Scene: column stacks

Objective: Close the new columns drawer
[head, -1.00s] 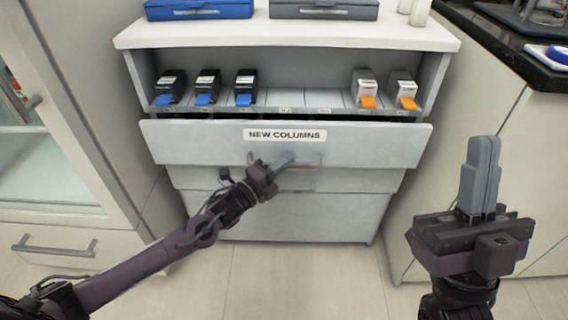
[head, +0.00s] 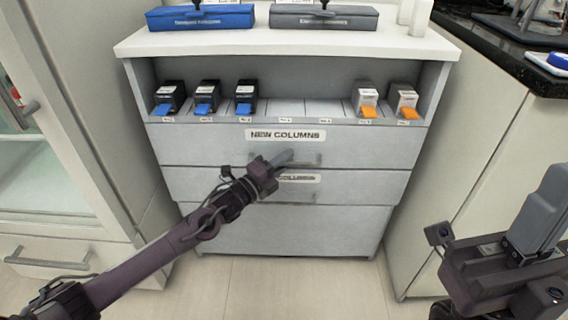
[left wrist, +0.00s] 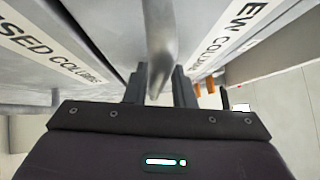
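The new columns drawer (head: 210,146) is the top grey drawer of the cabinet, with a "NEW COLUMNS" label. Its front looks flush with the cabinet, in line with the drawer below. My left gripper (head: 284,158) is at its handle (head: 308,157). In the left wrist view the curved metal handle (left wrist: 160,35) passes between the two close-set fingers (left wrist: 160,88), which look shut on it; the contact itself is partly hidden. My right gripper (head: 548,205) is at the right edge, away from the cabinet, with its fingers together and nothing visible in them.
A second labelled drawer (head: 215,185) is just below. The shelf above holds black boxes with blue tabs (head: 207,97) and white boxes with orange tabs (head: 367,99). Two cases, blue (head: 200,17) and grey (head: 323,18), lie on top. Cupboards flank both sides; the floor (head: 290,285) in front is clear.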

